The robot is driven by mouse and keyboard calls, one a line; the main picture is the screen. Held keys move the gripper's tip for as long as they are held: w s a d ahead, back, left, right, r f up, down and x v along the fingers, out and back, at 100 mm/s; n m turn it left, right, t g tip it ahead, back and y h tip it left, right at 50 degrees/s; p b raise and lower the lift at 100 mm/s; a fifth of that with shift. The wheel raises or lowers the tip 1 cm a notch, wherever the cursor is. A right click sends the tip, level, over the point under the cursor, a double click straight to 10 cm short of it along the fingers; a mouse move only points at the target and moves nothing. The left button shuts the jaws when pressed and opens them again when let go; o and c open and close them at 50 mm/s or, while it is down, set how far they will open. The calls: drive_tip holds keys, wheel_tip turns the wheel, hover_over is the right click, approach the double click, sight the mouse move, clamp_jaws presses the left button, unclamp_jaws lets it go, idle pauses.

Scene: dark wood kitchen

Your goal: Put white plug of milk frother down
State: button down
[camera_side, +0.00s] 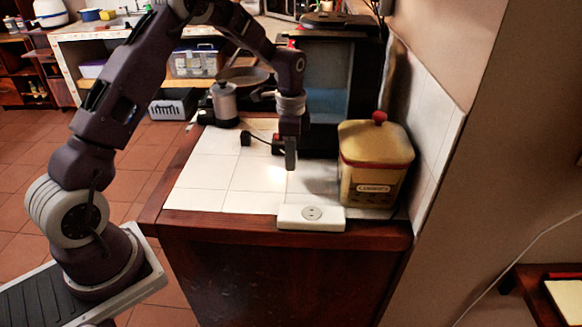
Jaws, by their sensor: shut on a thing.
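My gripper (290,158) points down over the white-tiled counter, behind the white socket block (312,217) and a little to its left. It is shut on what looks like the plug, which the fingers mostly hide; its colour cannot be told. A thin black cable (262,141) runs from the gripper to a small black piece (246,138) at its left. I cannot tell whether that piece touches the tiles. A grey, lidded metal container (224,104), possibly the milk frother, stands at the counter's back left. The socket block lies at the front edge.
A yellow canister (376,163) with a red-knobbed lid stands close to the right of the gripper, by the tiled wall (432,130). A dark cabinet-like unit (328,85) stands behind. The tiles (205,172) at the left and front left are bare.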

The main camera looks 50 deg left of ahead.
sight(291, 179)
drive_tip(key=shift+f, duration=2.25)
drive_tip(key=c, duration=1.1)
unclamp_jaws()
drive_tip(key=shift+o, duration=0.2)
wheel_tip(291, 179, up, 13)
drive_tip(key=shift+d+r, duration=0.1)
drive_tip(key=shift+r, duration=0.05)
drive_tip(key=s+d+r+n+t, duration=0.2)
drive_tip(key=s+d+r+n, duration=0.3)
drive_tip(key=s+r, duration=0.7)
drive_tip(key=s+d+n+t, duration=0.1)
drive_tip(key=s+d+n, duration=0.1)
drive_tip(key=s, duration=0.7)
drive_tip(key=s+d+n+t, duration=0.2)
drive_tip(key=s+d, duration=0.1)
drive_tip(key=s, duration=0.7)
drive_tip(key=shift+d+f+t, duration=0.15)
drive_tip(key=shift+f+t, duration=0.1)
drive_tip(key=shift+t, duration=0.05)
